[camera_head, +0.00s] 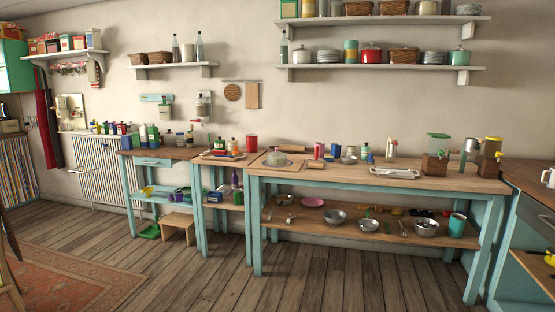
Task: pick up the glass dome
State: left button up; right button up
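The glass dome (276,157) is a small clear cover near the left end of the long wooden worktop. It appears to stand upright on a flat wooden board (263,167). What is under the dome is too small to tell. Neither of my grippers is in view.
The long worktop (345,177) has blue-green legs and a lower shelf with metal bowls (426,227). A white tray (394,173), bottles and two drink dispensers (436,155) stand on it to the right. A wooden stool (178,226) is at left. The plank floor (330,280) in front is clear.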

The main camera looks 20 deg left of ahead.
aim_at(276, 158)
jog(key=i+u, duration=0.15)
jog(key=u, duration=0.15)
jog(key=i, duration=1.25)
jog(key=i+l, duration=0.1)
jog(key=i, duration=1.15)
jog(key=i+u, duration=0.1)
jog(key=i, duration=1.15)
